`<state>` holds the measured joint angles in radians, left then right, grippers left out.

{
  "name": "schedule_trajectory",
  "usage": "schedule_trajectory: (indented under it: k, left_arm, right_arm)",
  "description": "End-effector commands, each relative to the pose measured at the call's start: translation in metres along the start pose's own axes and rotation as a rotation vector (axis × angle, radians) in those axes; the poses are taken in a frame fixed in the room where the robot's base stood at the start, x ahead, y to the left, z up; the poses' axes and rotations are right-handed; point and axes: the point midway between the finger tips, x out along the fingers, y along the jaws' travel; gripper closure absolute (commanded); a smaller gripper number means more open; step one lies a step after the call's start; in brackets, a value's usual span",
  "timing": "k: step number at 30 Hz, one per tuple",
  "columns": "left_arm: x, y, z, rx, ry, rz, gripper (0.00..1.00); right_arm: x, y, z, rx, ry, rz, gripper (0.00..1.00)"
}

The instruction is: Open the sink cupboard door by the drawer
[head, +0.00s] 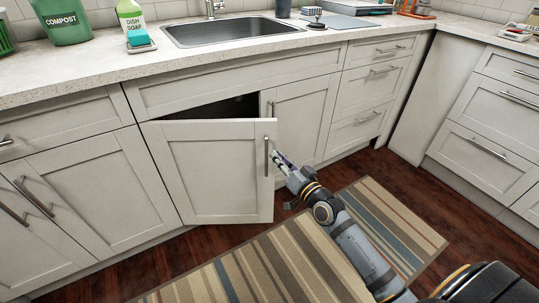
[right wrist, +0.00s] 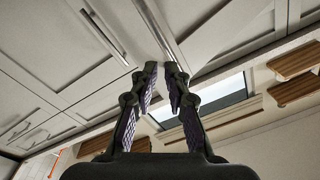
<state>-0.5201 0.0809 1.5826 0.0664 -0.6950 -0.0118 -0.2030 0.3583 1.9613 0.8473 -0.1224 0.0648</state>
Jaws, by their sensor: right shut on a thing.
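The left sink cupboard door (head: 217,172) is a pale panelled door below the sink. It stands partly open, swung out from its left side, with a dark gap above its top edge. Its upright metal bar handle (head: 266,156) is near its free right edge. My right gripper (head: 279,158) is at this handle, shut on it. In the right wrist view the fingertips (right wrist: 165,72) close around the lower end of a metal bar (right wrist: 156,32). The right sink cupboard door (head: 302,119), beside the drawer stack (head: 365,92), is closed and partly hidden. My left gripper is not in view.
The sink (head: 230,31) is set in the speckled counter (head: 75,82), with a soap bottle (head: 131,20) and green compost bin (head: 64,20) to its left. A striped rug (head: 270,265) lies on the wood floor. Closed drawers (head: 490,148) stand at right.

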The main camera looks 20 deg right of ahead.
Motion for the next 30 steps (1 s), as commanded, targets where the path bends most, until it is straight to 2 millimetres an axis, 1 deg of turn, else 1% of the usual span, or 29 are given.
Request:
schedule_trajectory:
  k: [1, 2, 3, 5, 6, 9, 12, 16, 20, 23, 30]
  left_arm:
    - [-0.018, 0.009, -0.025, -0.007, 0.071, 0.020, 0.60]
    - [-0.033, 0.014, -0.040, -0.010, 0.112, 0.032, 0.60]
    - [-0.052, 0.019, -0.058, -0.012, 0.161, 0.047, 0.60]
    - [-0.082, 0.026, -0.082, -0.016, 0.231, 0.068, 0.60]
    - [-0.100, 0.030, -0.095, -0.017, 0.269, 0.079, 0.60]
    - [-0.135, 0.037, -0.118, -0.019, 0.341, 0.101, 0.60]
    - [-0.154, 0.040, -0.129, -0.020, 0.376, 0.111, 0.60]
    - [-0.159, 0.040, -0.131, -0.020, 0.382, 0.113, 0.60]
    - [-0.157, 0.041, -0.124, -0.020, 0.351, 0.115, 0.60]
    - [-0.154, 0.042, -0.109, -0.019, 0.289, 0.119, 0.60]
    - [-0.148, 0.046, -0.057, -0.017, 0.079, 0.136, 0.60]
  right_arm:
    - [-0.014, 0.009, 0.003, 0.140, -0.023, -0.023, 1.00]
    - [-0.021, 0.012, 0.001, 0.247, -0.033, -0.035, 1.00]
    - [-0.029, 0.014, -0.001, 0.388, -0.051, -0.046, 1.00]
    - [-0.038, 0.015, -0.002, 0.579, -0.079, -0.051, 1.00]
    - [-0.043, 0.016, -0.003, 0.688, -0.097, -0.048, 1.00]
    - [-0.050, 0.017, -0.003, 0.894, -0.131, -0.033, 1.00]
    - [-0.054, 0.017, -0.002, 1.000, -0.147, -0.019, 1.00]
    - [-0.054, 0.017, -0.004, 1.029, -0.148, -0.016, 1.00]
    - [-0.051, 0.017, -0.005, 1.028, -0.144, -0.016, 1.00]
    - [-0.046, 0.017, -0.006, 1.026, -0.140, -0.016, 1.00]
    - [-0.027, 0.013, -0.003, 1.029, -0.144, -0.019, 1.00]
